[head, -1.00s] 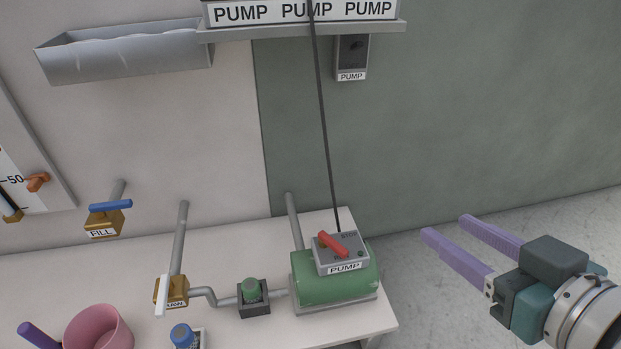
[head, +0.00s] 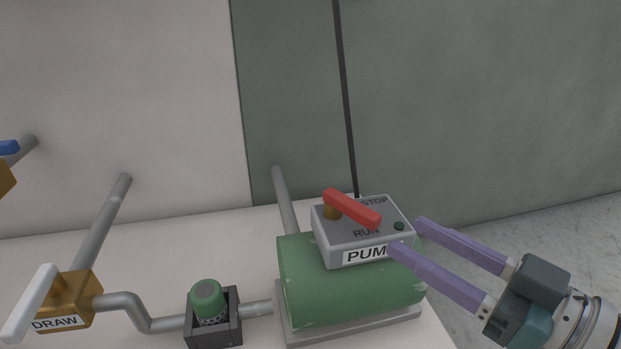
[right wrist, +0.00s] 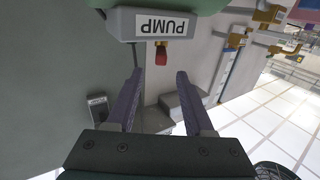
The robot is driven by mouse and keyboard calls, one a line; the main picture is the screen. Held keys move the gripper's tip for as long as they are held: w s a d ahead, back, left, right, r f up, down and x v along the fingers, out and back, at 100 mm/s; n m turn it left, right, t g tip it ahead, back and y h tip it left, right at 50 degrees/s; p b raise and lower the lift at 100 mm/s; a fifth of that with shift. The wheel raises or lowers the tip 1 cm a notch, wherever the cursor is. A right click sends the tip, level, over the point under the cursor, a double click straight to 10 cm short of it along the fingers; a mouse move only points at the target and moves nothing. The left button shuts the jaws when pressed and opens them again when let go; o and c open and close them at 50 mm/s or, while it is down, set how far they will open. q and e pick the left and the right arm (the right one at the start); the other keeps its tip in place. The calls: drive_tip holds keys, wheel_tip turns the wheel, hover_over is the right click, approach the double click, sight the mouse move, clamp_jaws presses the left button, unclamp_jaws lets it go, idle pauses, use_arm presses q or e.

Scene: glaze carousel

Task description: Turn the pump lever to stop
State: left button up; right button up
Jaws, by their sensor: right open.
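The pump lever (head: 352,208) is a red bar on a brass pivot, on top of a grey box (head: 348,240) labelled PUMP. The lever points right and towards the front, its free end by the RUN mark. The STOP mark (head: 374,201) is behind it. The lever's red end also shows in the right wrist view (right wrist: 161,56), beyond the fingertips. My right gripper (head: 406,236) is open and empty at the box's right side, its purple fingers pointing towards the lever. The jaws also show in the right wrist view (right wrist: 160,76). My left gripper is out of view.
The box sits on a green pump body (head: 345,290) on the white table. A green knob (head: 207,298) in a dark block and the brass DRAW valve (head: 62,300) with a white handle stand left. A dark cord (head: 345,100) hangs behind the box.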

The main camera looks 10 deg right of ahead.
sight(379, 219)
drive_tip(key=b+x, duration=0.4)
drive_tip(key=x, duration=0.4)
drive_tip(key=shift+w+a, duration=0.2)
drive_tip(key=shift+w, duration=0.05)
clamp_jaws()
idle(0.5)
idle(0.5)
